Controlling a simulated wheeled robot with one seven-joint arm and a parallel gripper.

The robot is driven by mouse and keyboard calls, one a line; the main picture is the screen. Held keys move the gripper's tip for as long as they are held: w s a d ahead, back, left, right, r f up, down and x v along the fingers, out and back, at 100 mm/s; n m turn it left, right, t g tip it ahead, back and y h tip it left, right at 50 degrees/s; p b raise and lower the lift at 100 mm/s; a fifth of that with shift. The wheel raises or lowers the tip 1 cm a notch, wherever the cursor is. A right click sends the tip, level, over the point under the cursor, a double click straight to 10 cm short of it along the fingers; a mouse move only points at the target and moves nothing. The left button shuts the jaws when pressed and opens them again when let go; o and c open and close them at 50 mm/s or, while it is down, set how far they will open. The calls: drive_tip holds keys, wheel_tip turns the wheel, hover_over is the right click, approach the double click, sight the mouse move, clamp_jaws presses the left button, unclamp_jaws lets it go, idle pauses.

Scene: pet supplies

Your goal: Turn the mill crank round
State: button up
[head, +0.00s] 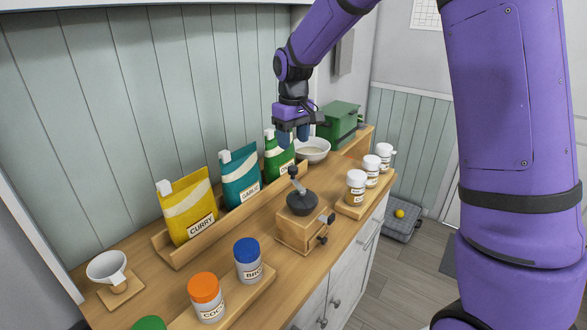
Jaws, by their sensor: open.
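The mill (301,224) is a wooden box with a dark domed top, standing on the wooden counter. Its crank (297,181) rises from the dome, with a dark knob at the upper end of a short arm. A small dark knob also sits on the front of the box.
Yellow curry (187,207), teal garlic (240,176) and green (279,158) packets stand in a wooden rack left of the mill. Lidded jars (206,297) stand in front, and white-lidded jars (356,188) at right. A white bowl (313,150) and green box (340,121) are behind.

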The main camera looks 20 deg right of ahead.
sight(294, 167)
wheel_tip(294, 167, down, 9)
drive_tip(key=shift+f, duration=0.1)
idle(0.3)
clamp_jaws()
